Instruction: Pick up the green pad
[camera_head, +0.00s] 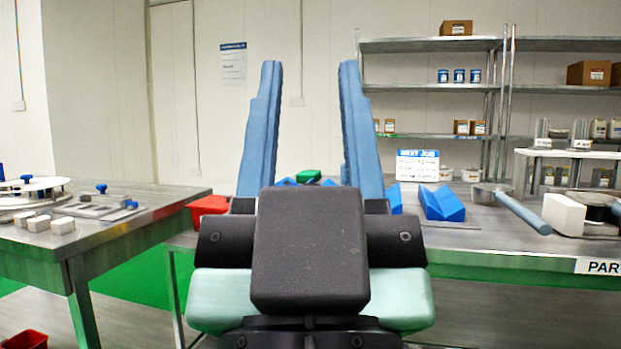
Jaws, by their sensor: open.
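A small green piece, which looks like the green pad (308,175), lies at the back of the work table. I see it in the gap between my fingers, and its lower part is hidden behind my gripper. My gripper (310,68) fills the middle of the view, with two long blue fingers pointing up and spread wide apart. It is open, with nothing held between the fingers. The green piece appears beyond the gripper and apart from it; the exact distance is hard to tell.
Blue angled blocks (441,203) and a red bin (207,208) flank the gripper on the table (480,240). A white sign (418,166) stands behind. A handled pan (490,194) and a white block (563,215) are right. Another table (110,228) stands left; shelves (430,87) are behind.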

